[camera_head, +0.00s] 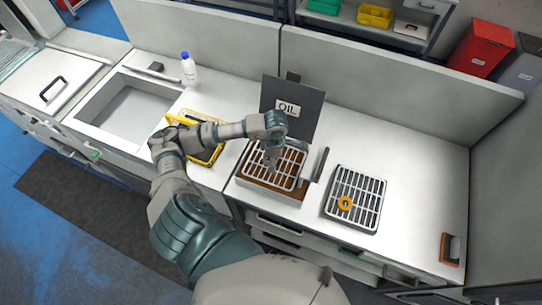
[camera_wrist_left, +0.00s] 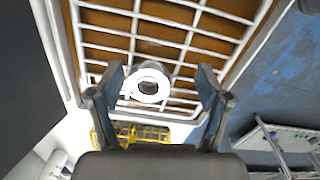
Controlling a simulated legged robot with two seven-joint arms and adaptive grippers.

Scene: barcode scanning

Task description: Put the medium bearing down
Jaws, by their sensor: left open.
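A white ring-shaped bearing (camera_wrist_left: 148,86) shows in the left wrist view, over the white wire grid of the oil tray (camera_wrist_left: 190,42). My left gripper (camera_head: 270,160) is above this tray (camera_head: 263,190) in the head view. Its two fingers (camera_wrist_left: 160,82) are spread apart on either side of the ring, with visible gaps. In the head view the ring under the gripper is too small to make out. An orange ring (camera_head: 345,203) lies on the right-hand wire rack (camera_head: 372,183). My right gripper is not in view.
A dark OIL sign (camera_head: 289,108) stands behind the tray. A yellow basket (camera_head: 205,152), a white bottle (camera_head: 189,70) and a sink (camera_head: 125,108) are to the left. An orange-and-black item (camera_head: 450,249) lies at the far right. The counter right of the rack is mostly clear.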

